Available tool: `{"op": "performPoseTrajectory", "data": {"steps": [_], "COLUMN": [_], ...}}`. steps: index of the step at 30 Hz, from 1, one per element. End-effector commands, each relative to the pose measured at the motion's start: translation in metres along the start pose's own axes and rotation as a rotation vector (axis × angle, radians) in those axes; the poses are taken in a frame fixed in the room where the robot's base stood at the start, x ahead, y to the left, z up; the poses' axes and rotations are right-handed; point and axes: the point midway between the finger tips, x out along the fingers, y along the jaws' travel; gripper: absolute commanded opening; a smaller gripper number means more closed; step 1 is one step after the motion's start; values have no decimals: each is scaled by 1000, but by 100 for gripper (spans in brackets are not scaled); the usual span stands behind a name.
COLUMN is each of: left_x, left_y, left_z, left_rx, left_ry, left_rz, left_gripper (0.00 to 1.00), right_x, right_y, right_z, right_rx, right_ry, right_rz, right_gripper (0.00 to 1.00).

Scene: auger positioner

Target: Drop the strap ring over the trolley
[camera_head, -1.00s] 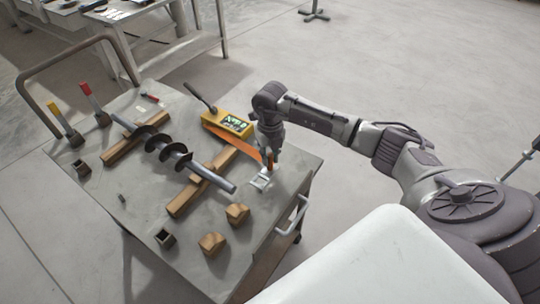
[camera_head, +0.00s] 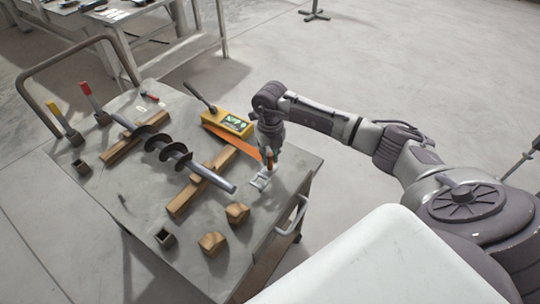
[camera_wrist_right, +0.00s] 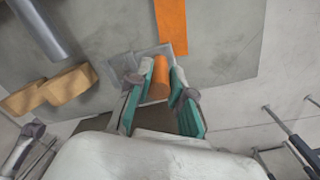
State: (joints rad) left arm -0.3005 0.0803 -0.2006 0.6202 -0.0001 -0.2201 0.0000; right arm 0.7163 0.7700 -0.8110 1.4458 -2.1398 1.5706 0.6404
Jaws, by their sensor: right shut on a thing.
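The trolley (camera_head: 135,228) is a grey-topped cart with a handle rail at its far left end. An orange strap (camera_head: 230,141) runs across its top from beside a yellow box towards my right gripper. A pale, squarish metal ring (camera_head: 260,180) is at the strap's near end, over the trolley top near its right edge. My right gripper (camera_wrist_right: 160,78) points down and is shut on the orange strap end (camera_wrist_right: 160,82). In the wrist view the ring (camera_wrist_right: 181,47) shows just beyond the fingertips. I cannot tell whether it touches the top. My left gripper is out of view.
A grey auger (camera_head: 175,158) lies across wooden supports (camera_head: 180,204) left of my gripper. Brown blocks (camera_head: 212,243) stand at the near edge. The yellow box (camera_head: 228,122) is behind the gripper. A side handle (camera_head: 292,216) sticks out at the right edge.

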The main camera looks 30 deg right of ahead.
Motion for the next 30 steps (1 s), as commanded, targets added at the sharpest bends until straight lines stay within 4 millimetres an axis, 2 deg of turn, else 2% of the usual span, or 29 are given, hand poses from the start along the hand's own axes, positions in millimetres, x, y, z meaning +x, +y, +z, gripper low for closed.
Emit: {"op": "performPoseTrajectory", "data": {"steps": [11, 30], "left_x": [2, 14], "left_y": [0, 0], "left_z": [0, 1], "left_rx": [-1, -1], "left_ry": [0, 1], "left_rz": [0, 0], "left_gripper": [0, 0], "right_x": [1, 18], "right_y": [0, 0], "right_z": [0, 0], "right_rx": [0, 0], "right_ry": [-1, 0], "right_rz": [1, 0], "right_gripper": [0, 0]}}
